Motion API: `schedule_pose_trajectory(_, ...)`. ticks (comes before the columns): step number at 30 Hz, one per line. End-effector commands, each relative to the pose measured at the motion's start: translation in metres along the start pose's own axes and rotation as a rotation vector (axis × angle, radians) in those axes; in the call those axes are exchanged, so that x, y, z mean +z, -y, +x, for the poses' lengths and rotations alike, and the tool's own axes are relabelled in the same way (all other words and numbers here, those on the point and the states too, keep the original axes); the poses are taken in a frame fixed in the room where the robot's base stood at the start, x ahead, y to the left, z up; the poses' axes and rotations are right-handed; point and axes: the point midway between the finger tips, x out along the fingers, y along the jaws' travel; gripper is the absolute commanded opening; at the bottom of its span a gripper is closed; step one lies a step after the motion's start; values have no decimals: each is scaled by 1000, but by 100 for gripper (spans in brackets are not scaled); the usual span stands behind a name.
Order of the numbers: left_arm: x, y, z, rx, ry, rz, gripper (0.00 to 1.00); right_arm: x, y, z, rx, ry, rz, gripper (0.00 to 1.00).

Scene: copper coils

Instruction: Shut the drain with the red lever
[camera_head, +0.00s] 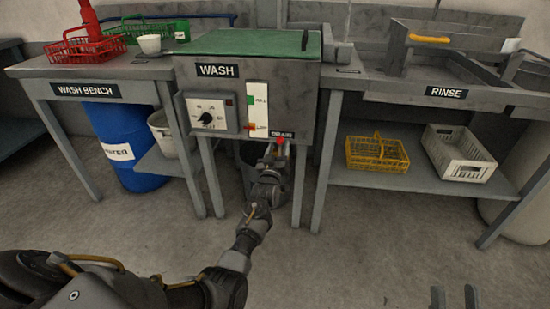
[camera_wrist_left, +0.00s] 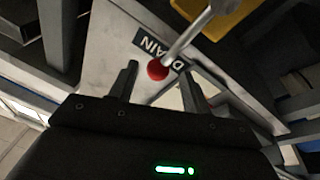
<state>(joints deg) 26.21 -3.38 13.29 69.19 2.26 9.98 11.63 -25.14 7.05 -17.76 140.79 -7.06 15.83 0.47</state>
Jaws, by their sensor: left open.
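The red lever knob (camera_head: 281,141) is under the wash tank, by the DRAIN label (camera_head: 281,134). My left gripper (camera_head: 276,151) reaches up to it from below. In the left wrist view the red knob (camera_wrist_left: 158,70) sits at the end of a pale metal rod (camera_wrist_left: 188,38), beside the DRAIN label (camera_wrist_left: 150,45). The open fingers of my left gripper (camera_wrist_left: 160,82) stand on either side of the knob, with gaps visible; contact cannot be told. My right gripper (camera_head: 455,298) is at the bottom right edge, its two fingers apart and empty.
The wash tank (camera_head: 245,105) has a dial panel (camera_head: 210,115) on its front. A dark bucket (camera_head: 250,165) stands beneath it, behind my left arm. A blue barrel (camera_head: 128,165) is left, and a yellow crate (camera_head: 377,153) is on the right shelf. The front floor is clear.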

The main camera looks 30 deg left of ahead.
Motion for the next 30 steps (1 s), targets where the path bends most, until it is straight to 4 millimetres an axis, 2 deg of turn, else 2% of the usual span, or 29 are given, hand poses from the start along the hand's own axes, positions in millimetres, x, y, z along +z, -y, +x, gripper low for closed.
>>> schedule_pose_trajectory(1,-2,-1,-11,-1,3,0,48,1,3,3,-8,44,5,36)
schedule_pose_trajectory(6,-2,-1,-44,-1,2,-1,48,16,12,1,-34,181,17,36)
schedule_pose_trajectory(12,0,0,-68,-1,2,-1,48,27,18,-3,-50,270,23,36)
schedule_pose_trajectory(30,0,0,-73,0,1,0,48,30,19,-4,-55,291,24,36)
